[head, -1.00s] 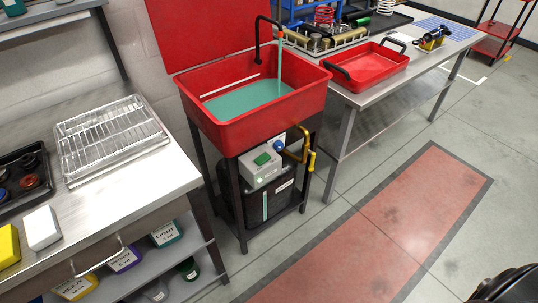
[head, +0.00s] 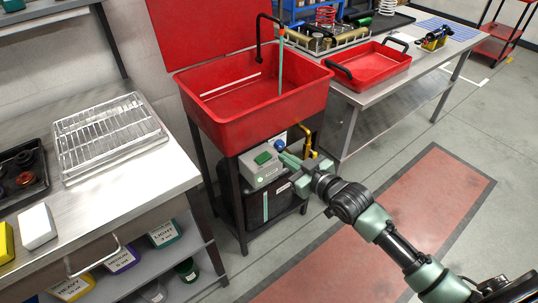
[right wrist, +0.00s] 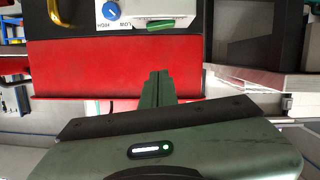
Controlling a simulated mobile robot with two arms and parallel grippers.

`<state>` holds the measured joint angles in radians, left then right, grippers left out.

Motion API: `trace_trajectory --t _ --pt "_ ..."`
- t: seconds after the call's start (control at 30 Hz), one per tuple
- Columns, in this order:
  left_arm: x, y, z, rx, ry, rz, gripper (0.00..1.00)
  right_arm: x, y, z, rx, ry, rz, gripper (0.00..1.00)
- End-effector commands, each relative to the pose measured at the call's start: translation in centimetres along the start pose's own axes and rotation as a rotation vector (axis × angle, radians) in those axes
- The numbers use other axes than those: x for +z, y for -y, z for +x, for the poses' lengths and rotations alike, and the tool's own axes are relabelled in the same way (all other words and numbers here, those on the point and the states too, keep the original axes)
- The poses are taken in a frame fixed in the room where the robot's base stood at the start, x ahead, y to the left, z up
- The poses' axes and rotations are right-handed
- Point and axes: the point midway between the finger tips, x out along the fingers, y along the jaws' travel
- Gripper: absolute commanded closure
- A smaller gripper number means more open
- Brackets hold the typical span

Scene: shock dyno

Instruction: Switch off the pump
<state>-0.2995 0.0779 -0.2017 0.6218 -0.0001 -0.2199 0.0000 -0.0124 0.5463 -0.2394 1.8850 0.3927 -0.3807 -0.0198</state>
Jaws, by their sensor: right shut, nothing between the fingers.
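The pump's grey control box (head: 262,168) sits under the red wash basin (head: 250,128). It carries a green switch (head: 263,158), a blue knob (head: 280,145) and a small light. In the right wrist view the green switch (right wrist: 160,25) and the blue knob (right wrist: 110,10), with LOW and HIGH labels, are at the top. My right gripper (head: 285,158) is shut and empty just right of the box, near the knob; its fingers (right wrist: 157,88) look apart from the switch. My left gripper is not in view.
A yellow valve pipe (head: 305,138) is close to my right gripper. A black tank (head: 272,203) stands below the box between dark legs. A steel bench with a wire rack (head: 108,138) is at left; a red tray (head: 370,72) is on the right table.

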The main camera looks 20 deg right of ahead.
Motion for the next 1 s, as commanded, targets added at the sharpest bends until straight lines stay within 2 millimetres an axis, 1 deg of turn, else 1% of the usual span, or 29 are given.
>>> trace_trajectory --t 0.23,0.37,0.47,0.7,0.83,0.9,1.0 --pt "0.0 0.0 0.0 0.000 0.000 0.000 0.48 0.1 -0.1 0.1 0.002 0.001 0.000 1.00" --pt "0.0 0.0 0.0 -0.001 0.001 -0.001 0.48 0.0 -0.1 1.1 0.003 0.000 0.001 1.00" --pt "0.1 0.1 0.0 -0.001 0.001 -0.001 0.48 -0.1 -0.1 2.7 0.002 -0.002 0.001 1.00" --pt "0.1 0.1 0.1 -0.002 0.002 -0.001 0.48 -0.1 -0.1 7.9 0.003 -0.002 0.002 1.00" --pt "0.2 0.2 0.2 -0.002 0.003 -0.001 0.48 0.0 -0.1 10.5 0.003 -0.001 0.000 1.00" --pt "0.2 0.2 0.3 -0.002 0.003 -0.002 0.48 1.7 -0.1 10.5 0.002 0.006 0.000 1.00" --pt "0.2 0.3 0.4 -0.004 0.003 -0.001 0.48 2.9 -0.1 10.8 0.003 0.003 -0.001 1.00"
